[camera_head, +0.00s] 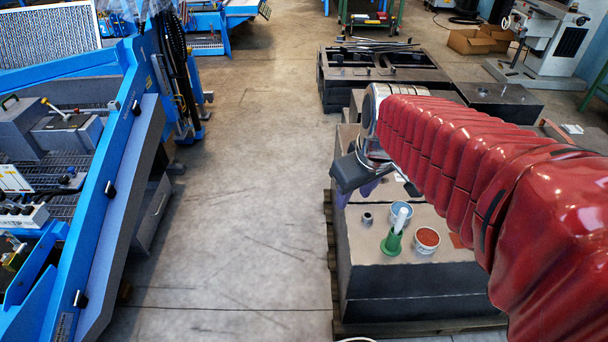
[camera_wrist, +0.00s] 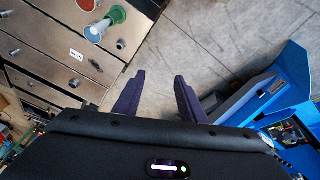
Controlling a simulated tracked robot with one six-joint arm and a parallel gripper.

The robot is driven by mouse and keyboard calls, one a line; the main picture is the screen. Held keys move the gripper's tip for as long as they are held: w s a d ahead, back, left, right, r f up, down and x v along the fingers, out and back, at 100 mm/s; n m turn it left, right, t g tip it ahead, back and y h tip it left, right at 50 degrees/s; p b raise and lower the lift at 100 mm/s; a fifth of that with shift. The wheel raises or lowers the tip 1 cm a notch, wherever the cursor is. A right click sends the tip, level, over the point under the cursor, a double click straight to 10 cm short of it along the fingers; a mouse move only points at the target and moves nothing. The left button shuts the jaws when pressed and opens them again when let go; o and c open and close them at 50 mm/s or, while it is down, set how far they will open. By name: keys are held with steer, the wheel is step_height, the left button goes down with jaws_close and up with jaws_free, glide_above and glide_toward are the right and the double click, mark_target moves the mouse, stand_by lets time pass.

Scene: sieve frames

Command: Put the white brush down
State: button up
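The white brush (camera_head: 399,219) stands upright, its pale handle rising from a green cone-shaped holder (camera_head: 392,245) on the dark block. In the wrist view, a pale white-blue end (camera_wrist: 93,33) beside the green piece (camera_wrist: 115,14) appears to be the brush; its lower part is hidden. My gripper (camera_wrist: 160,75) shows two purple fingers spread apart with nothing between them. In the head view my gripper (camera_head: 372,187) is above the block, left of and behind the brush, partly hidden by my arm.
A cup with red contents (camera_head: 427,239) stands right of the holder, and a pale-blue-rimmed cup (camera_head: 402,207) is close behind the brush. A small grey metal piece (camera_head: 367,218) is to the left. Blue machinery (camera_head: 110,200) lines the left; the floor (camera_head: 240,200) between is clear.

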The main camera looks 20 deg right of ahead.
steer(key=s+a+r+m+t, duration=0.1)
steer(key=s+a+m, duration=0.1)
steer(key=s+a, duration=0.6)
steer(key=shift+s+a+r+t, duration=0.3)
steer(key=shift+r+t, duration=0.05)
steer(key=shift+t, duration=0.05)
stand_by(1.0)
